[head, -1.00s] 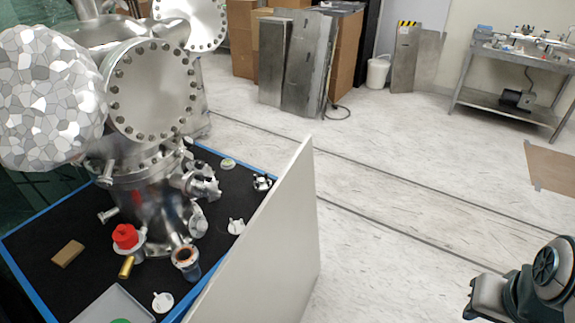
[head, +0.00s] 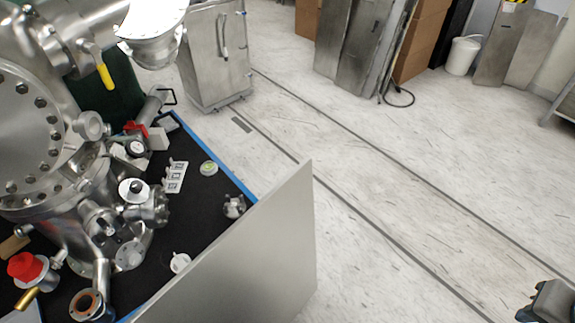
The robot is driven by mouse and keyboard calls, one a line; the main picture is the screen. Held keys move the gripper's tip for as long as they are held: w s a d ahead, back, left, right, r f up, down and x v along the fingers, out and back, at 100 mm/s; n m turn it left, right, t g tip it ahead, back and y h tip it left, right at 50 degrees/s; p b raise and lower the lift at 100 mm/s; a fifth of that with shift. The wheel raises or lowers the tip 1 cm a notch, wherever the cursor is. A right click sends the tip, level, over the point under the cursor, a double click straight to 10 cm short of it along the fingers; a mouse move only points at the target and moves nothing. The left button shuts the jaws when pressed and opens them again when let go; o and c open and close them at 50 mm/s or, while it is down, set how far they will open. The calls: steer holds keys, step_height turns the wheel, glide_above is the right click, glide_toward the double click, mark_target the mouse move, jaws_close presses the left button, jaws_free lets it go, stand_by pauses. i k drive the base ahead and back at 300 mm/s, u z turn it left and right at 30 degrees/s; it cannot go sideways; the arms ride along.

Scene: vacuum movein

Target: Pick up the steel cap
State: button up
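A small steel piece (head: 234,206), which may be the steel cap, sits on the black mat (head: 215,228) near its right edge, beside the upright panel. A small pale round piece with a raised tab (head: 180,262) lies closer on the mat. I cannot tell for sure which piece is the steel cap. My gripper (head: 540,303) shows only in part at the bottom right corner, over the floor and far from both pieces. Its fingertips are not clear, and I see nothing held in it.
A large steel vacuum chamber (head: 30,120) with flanges fills the left. An upright grey panel (head: 250,260) stands between the mat and my gripper. A green-topped round piece (head: 209,168) and a white plate with square cut-outs (head: 174,177) lie farther back.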

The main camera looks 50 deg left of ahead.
mark_target(232, 206)
steer(key=i, duration=0.85)
steer(key=u, duration=2.8)
steer(key=i, duration=0.5)
steer(key=u, duration=0.1)
